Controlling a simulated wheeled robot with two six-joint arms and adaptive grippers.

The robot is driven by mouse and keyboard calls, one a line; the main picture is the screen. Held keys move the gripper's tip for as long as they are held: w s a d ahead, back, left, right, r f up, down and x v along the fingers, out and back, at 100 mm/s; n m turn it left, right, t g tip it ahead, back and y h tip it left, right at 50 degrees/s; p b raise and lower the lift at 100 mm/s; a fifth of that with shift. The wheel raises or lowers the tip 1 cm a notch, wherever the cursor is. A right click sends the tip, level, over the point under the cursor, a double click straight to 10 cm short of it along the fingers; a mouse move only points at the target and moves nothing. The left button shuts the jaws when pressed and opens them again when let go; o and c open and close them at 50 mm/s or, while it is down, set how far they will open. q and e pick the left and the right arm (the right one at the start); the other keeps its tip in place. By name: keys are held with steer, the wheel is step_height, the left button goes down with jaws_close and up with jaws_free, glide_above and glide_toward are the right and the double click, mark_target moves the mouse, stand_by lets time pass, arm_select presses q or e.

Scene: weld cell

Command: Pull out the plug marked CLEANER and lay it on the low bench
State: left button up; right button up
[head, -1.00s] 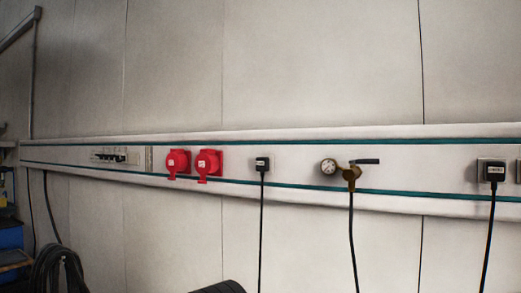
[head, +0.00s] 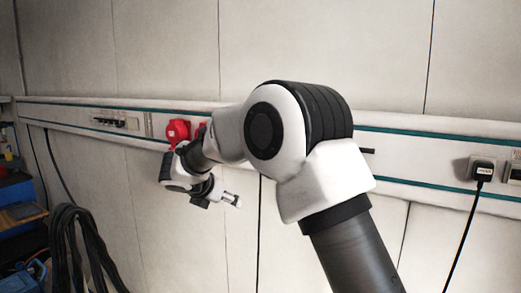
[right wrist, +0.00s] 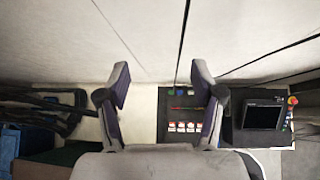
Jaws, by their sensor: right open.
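A black plug (head: 482,170) with a pale label sits in a socket on the wall rail at the right of the head view, its cord hanging down. The label is too small to read. The other black plug, left of the gauge, is hidden behind my right arm; its cord shows below. My right gripper (head: 232,199) is in front of the wall, below the rail and well left of the visible plug. In the right wrist view its two fingers (right wrist: 160,90) are apart with nothing between them. My left gripper is out of view. I cannot make out the low bench.
Red sockets (head: 177,132) sit on the rail (head: 420,158), one partly covered by my arm. Coiled black cables (head: 78,240) hang at the left. The right wrist view shows a dark screen unit (right wrist: 263,116) and a black panel with coloured items (right wrist: 185,127).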

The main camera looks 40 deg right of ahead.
arm_select(q)
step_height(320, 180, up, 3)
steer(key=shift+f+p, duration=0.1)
steer(key=shift+p, duration=0.85)
arm_select(e)
steer(key=s+d+r+h, duration=0.1)
steer(key=d+r, duration=0.1)
steer(key=r, duration=0.6)
steer(key=s+d+r+h, duration=0.1)
steer(key=d+r+h, duration=0.1)
steer(key=r, duration=0.7)
steer(key=shift+s, duration=0.4)
steer(key=shift+w, duration=0.15)
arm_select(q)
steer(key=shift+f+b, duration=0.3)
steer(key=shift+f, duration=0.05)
arm_select(e)
steer(key=x, duration=0.8)
steer(key=shift+d, duration=0.45)
steer(key=shift+f, duration=0.15)
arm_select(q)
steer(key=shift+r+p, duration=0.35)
